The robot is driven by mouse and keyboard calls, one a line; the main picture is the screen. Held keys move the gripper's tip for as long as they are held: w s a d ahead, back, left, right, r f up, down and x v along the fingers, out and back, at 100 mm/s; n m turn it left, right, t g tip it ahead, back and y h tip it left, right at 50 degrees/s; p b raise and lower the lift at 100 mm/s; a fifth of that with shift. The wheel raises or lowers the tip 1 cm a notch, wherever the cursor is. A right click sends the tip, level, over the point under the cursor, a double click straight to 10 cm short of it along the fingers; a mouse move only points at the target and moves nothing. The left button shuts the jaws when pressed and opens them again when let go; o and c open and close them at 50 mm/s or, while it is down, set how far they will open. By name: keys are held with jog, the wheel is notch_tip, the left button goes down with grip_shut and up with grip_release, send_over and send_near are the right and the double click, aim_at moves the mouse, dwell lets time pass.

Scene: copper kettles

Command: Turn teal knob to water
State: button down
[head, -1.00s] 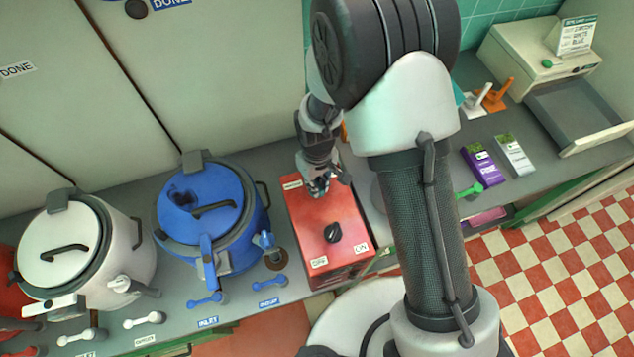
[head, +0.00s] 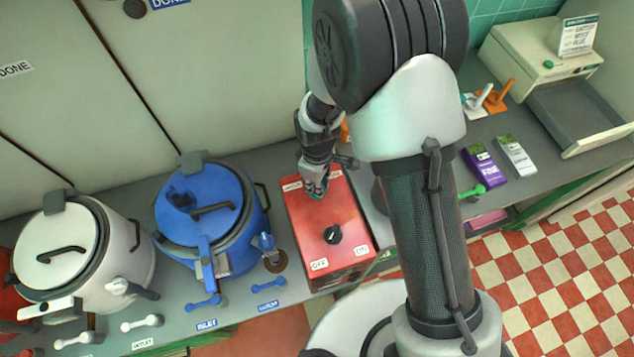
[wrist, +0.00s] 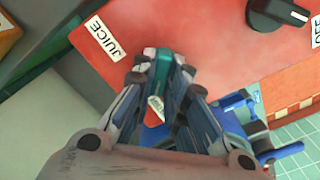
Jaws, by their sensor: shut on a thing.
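The teal knob (wrist: 162,66) sits on top of the red box (head: 345,212), at its far end. My gripper (wrist: 160,82) is shut on this knob, with a finger on each side of it. In the head view my gripper (head: 317,190) reaches down to the box top and hides most of the knob. A white JUICE label (wrist: 103,38) lies left of the knob in the wrist view. Another small white label (wrist: 156,104) shows between the fingers, partly hidden and hard to read. Which way the knob points is not clear.
A black knob (head: 332,234) stands on the same box, between an OFF label (head: 319,264) and an ON label (head: 362,250). A blue kettle (head: 212,220) stands close to the left, with a white kettle (head: 72,258) beyond. My arm hides part of the counter at right.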

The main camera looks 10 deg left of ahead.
dwell(0.3)
jog(key=c, duration=1.6)
grip_release()
notch_tip(320, 180, up, 12)
